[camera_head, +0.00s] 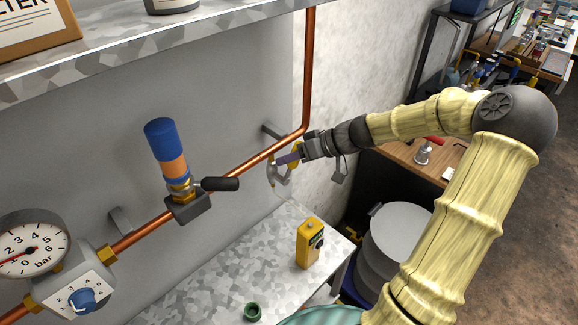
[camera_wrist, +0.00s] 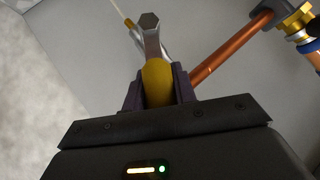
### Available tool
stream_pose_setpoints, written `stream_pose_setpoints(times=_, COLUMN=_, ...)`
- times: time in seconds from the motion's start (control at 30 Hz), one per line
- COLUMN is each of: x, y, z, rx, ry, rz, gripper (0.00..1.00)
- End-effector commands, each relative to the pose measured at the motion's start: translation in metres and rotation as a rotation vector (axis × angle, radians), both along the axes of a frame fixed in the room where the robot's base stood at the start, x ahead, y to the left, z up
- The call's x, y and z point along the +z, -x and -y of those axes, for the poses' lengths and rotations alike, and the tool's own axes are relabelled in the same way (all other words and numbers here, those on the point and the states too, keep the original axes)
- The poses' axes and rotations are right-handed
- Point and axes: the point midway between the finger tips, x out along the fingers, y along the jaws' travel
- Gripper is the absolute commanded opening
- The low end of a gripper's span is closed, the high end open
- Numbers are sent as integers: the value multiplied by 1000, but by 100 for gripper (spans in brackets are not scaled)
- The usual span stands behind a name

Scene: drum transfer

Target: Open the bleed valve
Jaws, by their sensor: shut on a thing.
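A brass valve fitting (camera_head: 180,188) with a black lever handle (camera_head: 220,184) sits on the copper pipe (camera_head: 145,230). A blue and orange cylinder (camera_head: 168,150) stands on this fitting. I cannot tell for sure which part is the bleed valve. My gripper (camera_head: 287,159) is to the right of the black handle, apart from it and close to the pipe. It is shut on a yellow and grey metal tool, whose yellow part (camera_wrist: 157,82) shows between the fingers in the wrist view. The tool's grey end (camera_wrist: 150,25) points away from the gripper. Brass and blue parts show at that view's upper right.
A pressure gauge (camera_head: 32,245) and a blue dial (camera_head: 82,298) are at the lower left. A yellow handheld device (camera_head: 310,243) and a green cup (camera_head: 252,311) stand on the metal bench (camera_head: 215,285). A shelf (camera_head: 150,45) overhangs above. A grey drum (camera_head: 400,235) stands at the right.

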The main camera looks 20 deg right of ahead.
Motion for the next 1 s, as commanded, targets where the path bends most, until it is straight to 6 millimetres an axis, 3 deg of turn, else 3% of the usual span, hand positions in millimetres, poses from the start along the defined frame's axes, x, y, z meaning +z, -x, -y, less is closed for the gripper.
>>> stream_pose_setpoints(times=0.4, x=6, y=5, z=-12, rx=-5, ry=223, rz=128, gripper=0)
stream_pose_setpoints(times=0.97, x=10, y=5, z=-15, rx=-3, ry=254, rz=150, gripper=0)
stream_pose_setpoints(times=1.0, x=10, y=5, z=-15, rx=-3, ry=255, rz=149, gripper=35)
